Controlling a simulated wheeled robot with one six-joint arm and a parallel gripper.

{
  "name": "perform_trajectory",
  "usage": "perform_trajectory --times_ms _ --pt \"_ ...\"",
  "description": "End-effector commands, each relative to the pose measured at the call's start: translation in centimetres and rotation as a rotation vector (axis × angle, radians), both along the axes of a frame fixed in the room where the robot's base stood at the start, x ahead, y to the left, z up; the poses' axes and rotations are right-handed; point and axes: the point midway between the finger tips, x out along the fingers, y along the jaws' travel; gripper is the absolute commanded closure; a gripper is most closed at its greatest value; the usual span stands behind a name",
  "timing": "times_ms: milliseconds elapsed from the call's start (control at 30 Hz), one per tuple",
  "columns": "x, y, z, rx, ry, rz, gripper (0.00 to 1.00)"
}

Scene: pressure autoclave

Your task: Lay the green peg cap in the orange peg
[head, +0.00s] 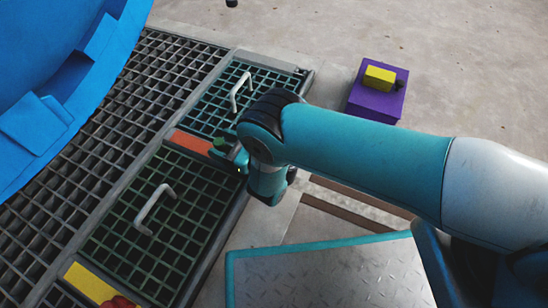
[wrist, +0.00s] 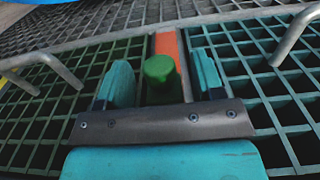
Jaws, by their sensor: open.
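The green peg cap (wrist: 160,69) is a round-topped green piece between the two teal fingers of my gripper (wrist: 163,82) in the wrist view. Gaps show between it and both fingers, so my gripper is open around it. In the head view the cap (head: 219,143) shows at the right end of an orange strip, just beside my gripper (head: 238,160). The orange strip (head: 192,145), which I take to be the orange peg's place, lies between two grate panels. It also shows behind the cap in the wrist view (wrist: 167,43). The cap's base is hidden.
Grate panels with pale handles (head: 155,208) (head: 240,90) lie on both sides. A yellow strip (head: 92,283) is at the lower left. A large blue curved body (head: 60,70) rises at the left. A purple box (head: 378,92) with a yellow block (head: 379,78) stands on the floor.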

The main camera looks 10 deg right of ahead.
Motion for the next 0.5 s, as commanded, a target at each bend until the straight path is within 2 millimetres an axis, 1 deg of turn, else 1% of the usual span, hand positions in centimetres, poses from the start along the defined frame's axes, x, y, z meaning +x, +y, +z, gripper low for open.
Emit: perform_trajectory --times_ms 33,67,200,367,500 --pt "-0.2 -0.5 0.9 -0.002 0.003 -0.002 0.39" --pt "-0.4 -0.7 1.0 -0.002 0.002 -0.002 0.39" --pt "-1.1 -1.8 1.1 0.0 0.002 -0.004 0.39" --pt "-2.3 -3.9 1.0 -0.001 0.003 -0.004 0.39" --pt "-3.6 -6.3 1.0 -0.002 0.002 -0.004 0.39"
